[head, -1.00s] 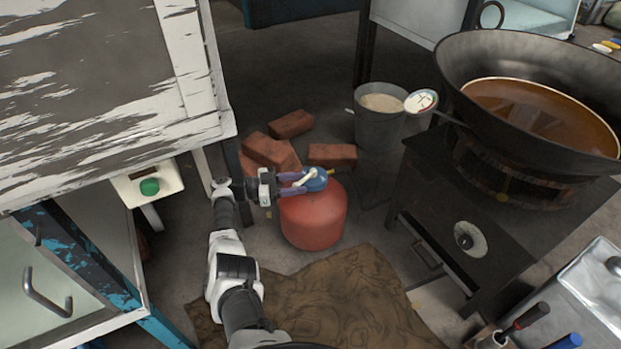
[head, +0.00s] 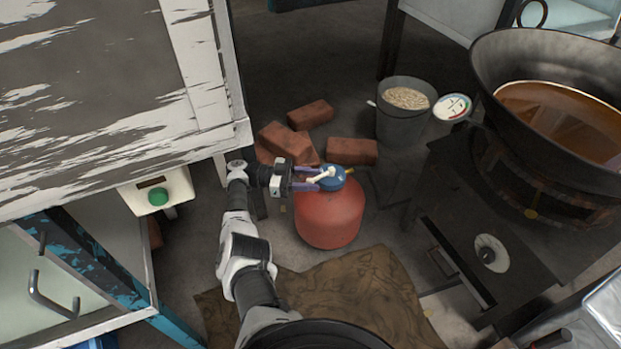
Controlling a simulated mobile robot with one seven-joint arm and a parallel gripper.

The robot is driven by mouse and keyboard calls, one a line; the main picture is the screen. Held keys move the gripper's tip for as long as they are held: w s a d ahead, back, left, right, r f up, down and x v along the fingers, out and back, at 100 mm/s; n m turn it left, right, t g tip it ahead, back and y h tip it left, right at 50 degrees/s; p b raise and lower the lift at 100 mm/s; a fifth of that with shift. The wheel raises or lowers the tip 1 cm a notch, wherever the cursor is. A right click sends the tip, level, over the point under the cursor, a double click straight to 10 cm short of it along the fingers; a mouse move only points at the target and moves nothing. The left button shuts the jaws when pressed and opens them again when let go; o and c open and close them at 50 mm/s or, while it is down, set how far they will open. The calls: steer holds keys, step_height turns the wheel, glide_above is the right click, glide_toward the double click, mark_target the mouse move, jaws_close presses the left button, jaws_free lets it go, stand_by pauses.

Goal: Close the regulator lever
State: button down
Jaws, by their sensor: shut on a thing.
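A red gas cylinder (head: 330,216) stands on the floor near the middle of the head view. A blue regulator (head: 333,179) sits on its top, with a pale lever (head: 320,178) on its left side. My gripper (head: 318,180) reaches in from the left at the height of the regulator. Its purple fingers are shut on the lever, one finger on the far side and one on the near side. The exact contact between fingers and lever is small and partly hidden.
Several bricks (head: 351,151) lie behind the cylinder. A bucket (head: 404,120) stands at the back right. A black stove (head: 480,215) with a large pan (head: 545,65) is on the right. A brown cloth (head: 350,290) lies in front. A white-and-grey cabinet (head: 110,80) is close on the left.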

steer(key=c, duration=0.8)
jaws_free()
steer(key=shift+d, duration=0.5)
steer(key=shift+a, duration=0.1)
steer(key=shift+a, duration=0.1)
steer(key=a+b, duration=0.5)
steer(key=a, duration=0.2)
steer(key=shift+w+a, duration=0.15)
steer(key=shift+a, duration=0.05)
